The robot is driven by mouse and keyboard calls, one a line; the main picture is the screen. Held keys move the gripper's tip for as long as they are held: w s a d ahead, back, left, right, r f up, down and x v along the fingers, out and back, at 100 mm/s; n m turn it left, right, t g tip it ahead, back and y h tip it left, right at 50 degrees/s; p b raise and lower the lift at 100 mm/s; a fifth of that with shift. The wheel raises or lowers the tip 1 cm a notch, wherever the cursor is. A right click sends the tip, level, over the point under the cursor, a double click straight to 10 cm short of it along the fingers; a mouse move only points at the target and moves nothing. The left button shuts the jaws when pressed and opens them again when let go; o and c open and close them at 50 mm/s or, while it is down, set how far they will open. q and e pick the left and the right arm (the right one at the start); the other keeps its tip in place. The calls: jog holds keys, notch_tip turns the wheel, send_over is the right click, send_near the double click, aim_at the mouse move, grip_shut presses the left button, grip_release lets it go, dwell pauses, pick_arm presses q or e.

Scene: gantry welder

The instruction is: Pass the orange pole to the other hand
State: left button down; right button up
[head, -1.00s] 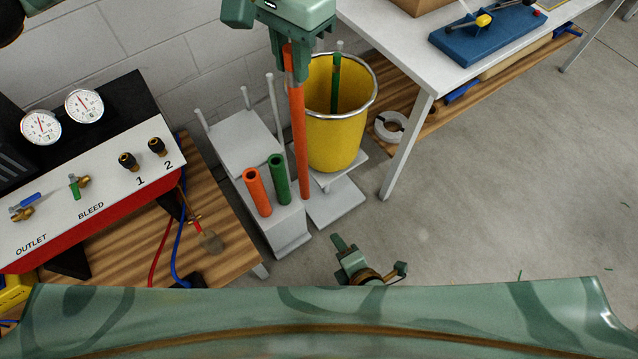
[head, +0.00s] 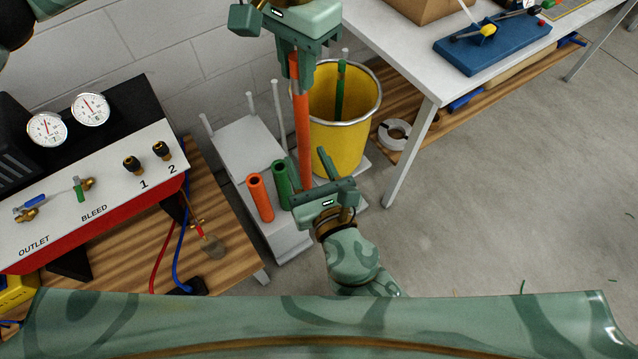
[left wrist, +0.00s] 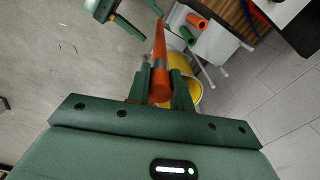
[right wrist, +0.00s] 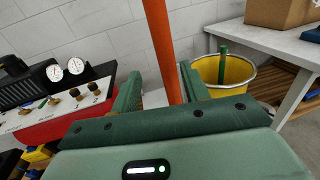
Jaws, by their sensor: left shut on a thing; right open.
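The orange pole (head: 303,130) hangs nearly upright from my left gripper (head: 295,72), which is shut on its upper end. In the left wrist view the pole (left wrist: 159,52) runs away from between the closed fingers (left wrist: 161,86). My right gripper (head: 308,180) is open near the pole's lower part. In the right wrist view the pole (right wrist: 163,50) shows between the spread fingers (right wrist: 161,88) of that gripper, with no visible contact. The pole's lower end is hidden in the head view around my right gripper.
A grey stand (head: 244,143) with upright pegs holds a short orange tube (head: 260,200) and a green tube (head: 281,182). A yellow bucket (head: 345,140) with a green pole (head: 341,88) stands right behind. A white table (head: 400,60) is at right, a gauge panel (head: 110,190) at left.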

aim_at(300, 145)
jog(key=x, duration=0.5)
jog(key=shift+w+a, duration=0.1)
jog(key=shift+w, duration=0.1)
grip_shut()
pick_arm(q)
jog(key=c, duration=1.2)
grip_release()
jog(key=shift+o, duration=0.2)
jog(key=shift+r, duration=0.15)
